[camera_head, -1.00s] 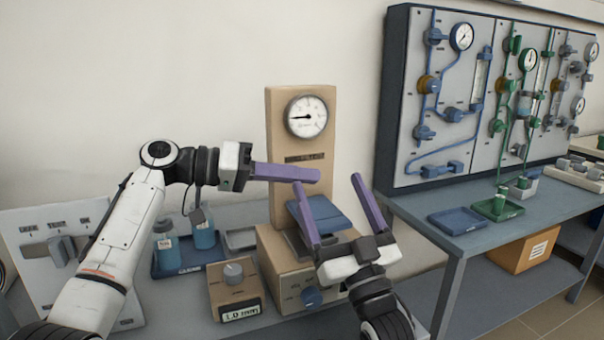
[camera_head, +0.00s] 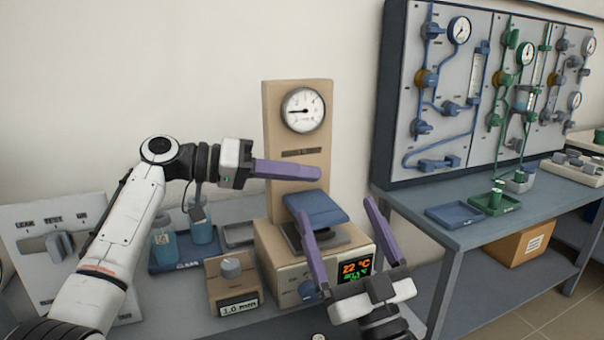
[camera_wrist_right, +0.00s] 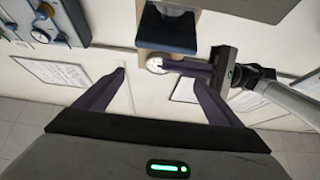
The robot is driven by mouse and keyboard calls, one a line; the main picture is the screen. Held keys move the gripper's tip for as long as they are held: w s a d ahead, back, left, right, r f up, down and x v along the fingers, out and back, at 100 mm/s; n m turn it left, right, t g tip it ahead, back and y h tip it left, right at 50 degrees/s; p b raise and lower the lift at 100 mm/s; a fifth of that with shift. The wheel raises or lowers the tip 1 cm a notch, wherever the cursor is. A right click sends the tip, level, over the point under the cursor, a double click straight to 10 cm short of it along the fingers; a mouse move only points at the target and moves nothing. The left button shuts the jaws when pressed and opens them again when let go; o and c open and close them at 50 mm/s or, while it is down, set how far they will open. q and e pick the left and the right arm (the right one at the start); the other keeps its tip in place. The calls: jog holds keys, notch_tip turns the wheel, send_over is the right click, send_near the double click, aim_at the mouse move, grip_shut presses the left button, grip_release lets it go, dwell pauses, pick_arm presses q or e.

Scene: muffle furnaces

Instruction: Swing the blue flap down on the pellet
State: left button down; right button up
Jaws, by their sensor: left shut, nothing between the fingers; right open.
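The blue flap (camera_head: 316,209) sits on the beige press-like device, above a dark plate (camera_head: 332,238). It looks raised and slightly tilted over the plate. The pellet is not visible. My left gripper (camera_head: 318,173) is shut and empty, its purple fingers just above the flap in front of the device's upright. My right gripper (camera_head: 336,205) is open, its purple fingers spread in front of the device, the left finger overlapping the flap in the picture. In the right wrist view my right gripper (camera_wrist_right: 157,78) is open and empty; the flap (camera_wrist_right: 168,36) shows beyond its fingers.
The device's beige column bears a round gauge (camera_head: 304,110); its base has a blue knob (camera_head: 307,290) and a lit display (camera_head: 355,270). A small box with a dial (camera_head: 232,285) stands at its left. Blue bottles (camera_head: 202,226) stand behind that. A gauge panel and bench are at right.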

pick_arm(q)
jog(key=shift+a+r, duration=0.1)
pick_arm(e)
jog(key=s+d+f+m+h, duration=0.35)
jog(key=s+d+f, duration=0.25)
jog(key=s+d, duration=0.3)
pick_arm(q)
jog(key=shift+s, duration=0.2)
pick_arm(e)
jog(key=s+a+f+g, duration=0.1)
jog(key=s+f+g, duration=0.4)
jog(key=f, duration=0.6)
jog(key=s+a+f+n+g+h, duration=0.1)
jog(key=s+f+g, duration=0.4)
jog(key=f, duration=0.7)
jog(key=s+a+f+n+g, duration=0.1)
jog(key=s+f+g, duration=0.4)
jog(key=s+f, duration=0.3)
notch_tip(320, 180, down, 4)
jog(key=shift+s+a+f, duration=0.1)
jog(key=shift+s+a, duration=0.2)
pick_arm(q)
jog(key=shift+f, duration=0.2)
